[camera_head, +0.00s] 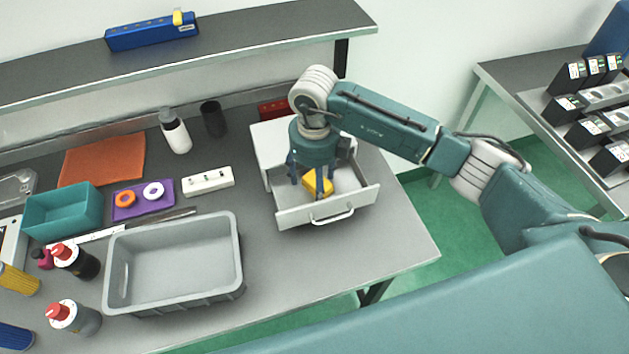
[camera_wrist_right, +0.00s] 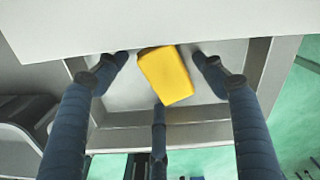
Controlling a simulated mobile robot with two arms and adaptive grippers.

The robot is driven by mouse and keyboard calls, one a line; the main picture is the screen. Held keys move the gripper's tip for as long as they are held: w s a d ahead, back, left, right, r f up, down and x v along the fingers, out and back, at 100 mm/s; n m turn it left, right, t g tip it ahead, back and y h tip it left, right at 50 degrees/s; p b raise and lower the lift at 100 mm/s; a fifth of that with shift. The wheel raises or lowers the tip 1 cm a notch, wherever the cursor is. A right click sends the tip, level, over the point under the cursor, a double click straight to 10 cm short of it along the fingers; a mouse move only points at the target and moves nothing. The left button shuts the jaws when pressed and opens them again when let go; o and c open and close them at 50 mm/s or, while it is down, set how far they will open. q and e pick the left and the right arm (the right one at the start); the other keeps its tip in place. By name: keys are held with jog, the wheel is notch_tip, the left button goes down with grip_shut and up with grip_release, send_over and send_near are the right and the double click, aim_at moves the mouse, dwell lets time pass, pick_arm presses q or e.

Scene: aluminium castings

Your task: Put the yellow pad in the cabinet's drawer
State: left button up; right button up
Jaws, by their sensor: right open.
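The yellow pad (camera_head: 319,182) is at the cabinet's open drawer (camera_head: 350,200), inside its walls. In the right wrist view the pad (camera_wrist_right: 166,75) lies between the fingers and clear of them, over the pale drawer floor. My right gripper (camera_head: 312,190) points down into the drawer from above, open around the pad. It also shows in the right wrist view (camera_wrist_right: 160,80), with its fingers spread. The white cabinet (camera_head: 270,145) stands at the right end of the bench, its drawer pulled out to the front. My left gripper is not in view.
A grey crate (camera_head: 243,285) stands left of the drawer. A white power strip (camera_head: 208,181), a purple tray (camera_head: 143,203) with two rings, and a teal bin (camera_head: 62,212) lie further left. A white bottle (camera_head: 175,133) and a black cup (camera_head: 213,119) stand behind. Bench front right is clear.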

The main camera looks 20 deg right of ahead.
aim_at(314, 183)
jog(key=shift+r, duration=0.15)
jog(key=shift+w+r, duration=0.1)
jog(key=shift+r, duration=0.1)
notch_tip(314, 183, up, 12)
jog(key=b, duration=0.4)
jog(key=shift+f, duration=0.2)
jog(key=shift+s+f, duration=0.1)
jog(key=shift+s, duration=0.1)
